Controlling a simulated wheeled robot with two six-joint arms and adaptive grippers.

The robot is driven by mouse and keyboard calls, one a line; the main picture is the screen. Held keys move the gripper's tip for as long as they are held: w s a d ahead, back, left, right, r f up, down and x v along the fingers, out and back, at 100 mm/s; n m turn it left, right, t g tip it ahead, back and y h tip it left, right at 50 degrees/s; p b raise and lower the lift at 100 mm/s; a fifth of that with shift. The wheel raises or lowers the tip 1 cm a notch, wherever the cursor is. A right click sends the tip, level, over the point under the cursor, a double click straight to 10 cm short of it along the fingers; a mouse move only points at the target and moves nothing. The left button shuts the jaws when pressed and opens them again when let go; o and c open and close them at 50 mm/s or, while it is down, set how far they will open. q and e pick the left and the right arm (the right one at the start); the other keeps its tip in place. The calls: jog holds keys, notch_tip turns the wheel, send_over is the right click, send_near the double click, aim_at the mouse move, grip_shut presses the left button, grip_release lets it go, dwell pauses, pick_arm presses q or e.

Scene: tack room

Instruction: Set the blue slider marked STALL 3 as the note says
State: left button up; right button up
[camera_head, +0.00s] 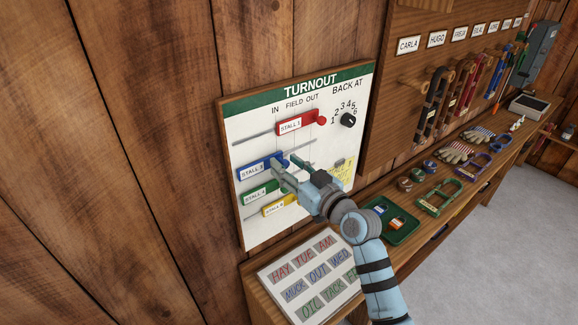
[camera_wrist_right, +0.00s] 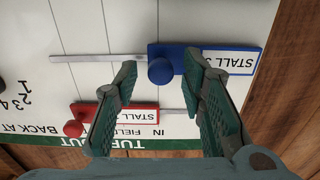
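The turnout board (camera_head: 300,140) hangs on the wood wall with columns IN, FIELD and OUT. The blue slider (camera_head: 262,166), labelled STALL with a number that looks like 3, sits at the left, IN end of its slot. In the right wrist view, upside down, the blue slider (camera_wrist_right: 221,60) has a round blue knob. My right gripper (camera_head: 281,173) is at this slider; in its wrist view the open fingers (camera_wrist_right: 160,72) lie either side of the knob, not visibly touching it. A yellow note (camera_head: 343,172) is on the board, partly hidden by my arm, its writing unreadable. My left gripper is not in view.
The red STALL 1 slider (camera_head: 297,123) is above, with green (camera_head: 260,192) and yellow (camera_head: 279,205) sliders close below. A black BACK AT dial (camera_head: 348,120) is at upper right. A bench holds a word-tile board (camera_head: 308,281) and a green tray (camera_head: 404,228).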

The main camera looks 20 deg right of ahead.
grip_shut()
jog(key=w+d+b, duration=0.1)
jog(key=d+b, duration=0.2)
jog(key=w+d+b, duration=0.1)
jog(key=d+b, duration=0.1)
jog(key=d, duration=0.1)
jog(key=w+d+b, duration=0.2)
jog(key=d+b, duration=0.1)
jog(key=d, duration=0.1)
jog(key=shift+f+b, duration=0.35)
jog(key=shift+w+d+r, duration=0.1)
jog(key=shift+d+r, duration=0.1)
jog(key=shift+d, duration=0.05)
jog(key=shift+a+r, duration=0.15)
jog(key=shift+r, duration=0.1)
jog(key=shift+o, duration=1)
grip_release()
jog(key=shift+d+f, duration=0.1)
jog(key=shift+d, duration=0.15)
